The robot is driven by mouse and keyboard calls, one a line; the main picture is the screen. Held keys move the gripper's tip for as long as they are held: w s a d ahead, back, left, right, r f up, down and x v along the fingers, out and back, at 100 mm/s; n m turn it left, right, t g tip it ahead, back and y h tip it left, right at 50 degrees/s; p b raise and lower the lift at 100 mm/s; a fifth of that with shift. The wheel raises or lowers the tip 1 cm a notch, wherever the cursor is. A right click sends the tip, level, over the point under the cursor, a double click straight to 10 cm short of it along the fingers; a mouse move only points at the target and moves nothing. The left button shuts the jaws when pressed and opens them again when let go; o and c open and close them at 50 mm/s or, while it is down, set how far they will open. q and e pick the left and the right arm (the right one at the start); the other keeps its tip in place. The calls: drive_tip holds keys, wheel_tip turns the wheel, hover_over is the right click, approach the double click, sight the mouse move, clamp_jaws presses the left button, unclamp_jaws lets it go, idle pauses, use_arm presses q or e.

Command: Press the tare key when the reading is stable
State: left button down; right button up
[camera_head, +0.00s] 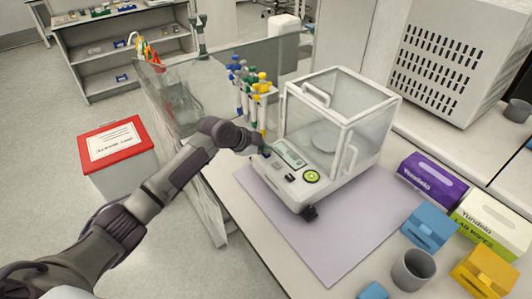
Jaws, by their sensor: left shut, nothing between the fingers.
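A white analytical balance (297,196) with a clear glass draft shield (350,97) stands on a lilac mat (330,255). Its front panel has a small grey-green display (290,153), dark keys (289,178) and a round green-ringed key (311,176). The reading and key labels are too small to make out, so I cannot tell which is the tare key. My left gripper (264,151) is shut and empty at the panel's left end, beside the display. I cannot tell whether its tips touch the panel. My right gripper is out of view.
A pipette stand (256,87) rises close behind my left gripper. Right of the mat are a purple box (432,177), a green-white box (487,219), blue (429,226) and yellow (485,272) boxes and a grey cup (413,270). A red-lidded bin (115,141) stands left. The mat's front is clear.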

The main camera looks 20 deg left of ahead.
sight(264, 155)
use_arm(q)
drive_tip(key=shift+r+p, duration=0.55)
drive_tip(key=shift+r, duration=0.2)
drive_tip(key=shift+r, duration=0.1)
wheel_tip(264, 155, up, 5)
drive_tip(key=p, duration=0.4)
idle(0.5)
